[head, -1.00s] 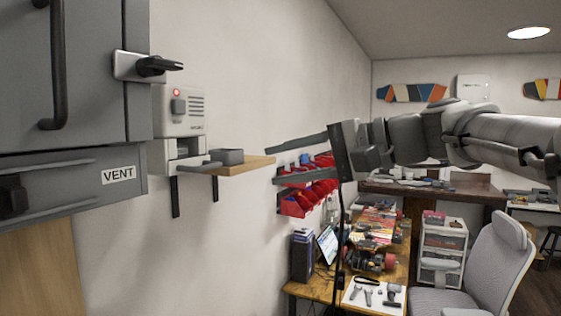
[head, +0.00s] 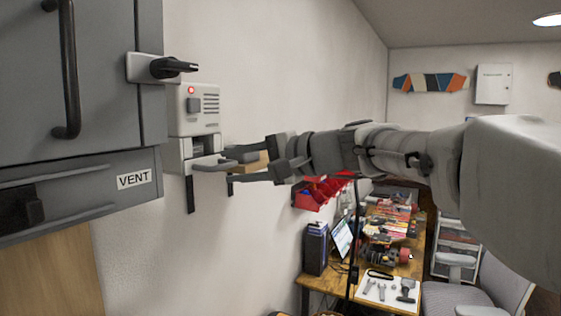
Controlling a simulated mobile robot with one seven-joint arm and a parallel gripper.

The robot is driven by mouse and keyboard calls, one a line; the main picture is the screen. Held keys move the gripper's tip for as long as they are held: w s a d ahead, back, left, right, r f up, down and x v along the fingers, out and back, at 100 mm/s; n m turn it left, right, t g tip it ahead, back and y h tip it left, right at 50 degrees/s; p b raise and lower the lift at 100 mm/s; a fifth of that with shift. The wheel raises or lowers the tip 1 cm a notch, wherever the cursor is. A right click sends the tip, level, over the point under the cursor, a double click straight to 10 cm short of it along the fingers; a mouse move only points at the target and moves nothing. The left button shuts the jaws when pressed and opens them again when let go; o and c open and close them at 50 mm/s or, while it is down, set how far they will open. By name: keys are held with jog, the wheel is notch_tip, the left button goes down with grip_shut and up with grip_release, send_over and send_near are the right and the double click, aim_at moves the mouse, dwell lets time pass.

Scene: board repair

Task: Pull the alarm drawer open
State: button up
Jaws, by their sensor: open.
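The alarm unit (head: 197,108) is a pale grey box on the wall with a lit red light, a dark button and a slotted grille. The alarm drawer (head: 186,149) is the light housing below it. Its grey handle (head: 208,165) sticks out toward the right. My gripper (head: 230,165) is open, with its fingers pointing left, one above and one below the level of the handle's end. I cannot tell whether they touch it. The drawer looks shut, but its depth is hard to judge.
A grey cabinet (head: 105,80) with a black latch stands close on the left, above a VENT drawer (head: 100,182). A wooden shelf (head: 252,162) is mostly hidden behind my gripper. Red bins (head: 318,193) and a cluttered workbench (head: 385,250) lie beyond, with a chair at right.

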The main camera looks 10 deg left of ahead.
aim_at(224, 167)
jog(key=shift+p+x, duration=0.3)
jog(key=shift+x, duration=1.65)
grip_shut()
